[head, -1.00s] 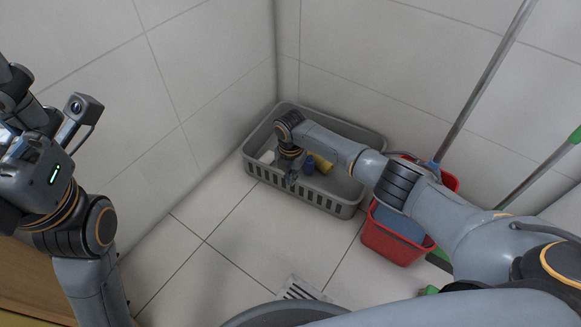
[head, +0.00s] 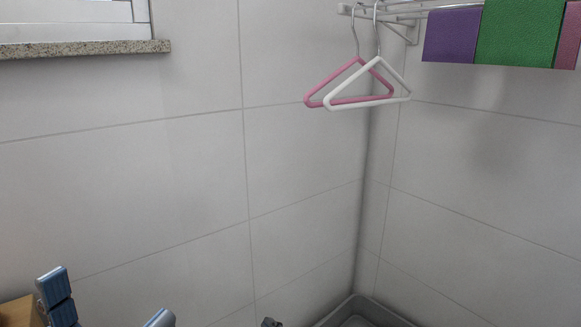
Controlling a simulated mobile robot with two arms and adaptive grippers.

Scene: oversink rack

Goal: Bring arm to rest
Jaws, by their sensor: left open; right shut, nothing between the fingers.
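My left gripper (head: 107,302) is at the lower left of the head view. Its two blue-padded fingertips stand wide apart with nothing between them, and the rest of it is cut off by the bottom edge. My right gripper does not show clearly. A small dark piece at the bottom edge, left of the basket, is too cut off to identify.
A pink hanger (head: 315,100) and a white hanger (head: 398,98) hang from a wall rack (head: 408,14) with purple, green and pink cloths. A stone sill (head: 85,48) is upper left.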

